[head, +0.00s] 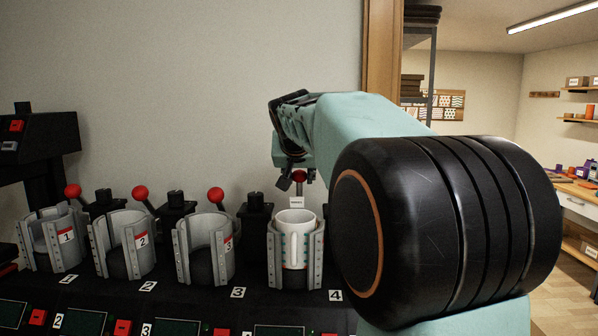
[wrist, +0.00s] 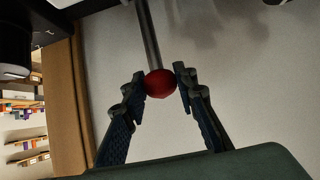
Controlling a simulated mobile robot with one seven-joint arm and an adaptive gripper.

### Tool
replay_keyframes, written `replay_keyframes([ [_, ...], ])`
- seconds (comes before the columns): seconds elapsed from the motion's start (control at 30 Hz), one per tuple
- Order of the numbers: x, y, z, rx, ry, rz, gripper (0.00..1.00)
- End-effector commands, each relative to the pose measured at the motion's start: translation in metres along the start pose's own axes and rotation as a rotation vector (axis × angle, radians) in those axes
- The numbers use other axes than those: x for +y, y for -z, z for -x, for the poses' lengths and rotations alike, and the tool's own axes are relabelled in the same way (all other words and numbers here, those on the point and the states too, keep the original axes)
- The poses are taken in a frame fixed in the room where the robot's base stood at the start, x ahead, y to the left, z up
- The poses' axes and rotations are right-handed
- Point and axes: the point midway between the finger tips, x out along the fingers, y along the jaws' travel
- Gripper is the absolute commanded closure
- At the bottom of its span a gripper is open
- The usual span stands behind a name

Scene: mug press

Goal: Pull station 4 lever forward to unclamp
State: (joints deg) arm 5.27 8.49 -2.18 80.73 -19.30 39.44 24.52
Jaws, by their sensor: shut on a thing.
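The station 4 lever has a red ball knob (wrist: 160,83) on a metal rod (wrist: 149,38), seen in the wrist view. My gripper (wrist: 160,82) is shut on this red knob, with one finger on each side of it. In the head view my gripper (head: 299,178) is at the knob above station 4, and part of the knob is hidden. A white mug (head: 294,240) stands upright inside the grey station 4 clamp (head: 274,255). My arm covers the area to the right of station 4.
Stations 1 (head: 62,245), 2 (head: 128,247) and 3 (head: 206,252) stand in a row to the left, each an empty-looking grey clamp with a red-knobbed lever. Numbered control panels line the front. A black machine (head: 38,140) stands at the far left.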

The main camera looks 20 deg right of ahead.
Motion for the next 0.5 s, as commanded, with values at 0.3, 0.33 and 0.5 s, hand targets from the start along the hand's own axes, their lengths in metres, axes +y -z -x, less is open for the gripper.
replay_keyframes([
  [0.3,0.0,-0.008,0.008,0.0,0.0,0.0,0.85],
  [0.33,0.0,-0.009,0.01,0.0,0.0,0.0,0.85],
  [0.5,0.0,-0.014,0.017,-0.001,0.0,0.0,0.85],
])
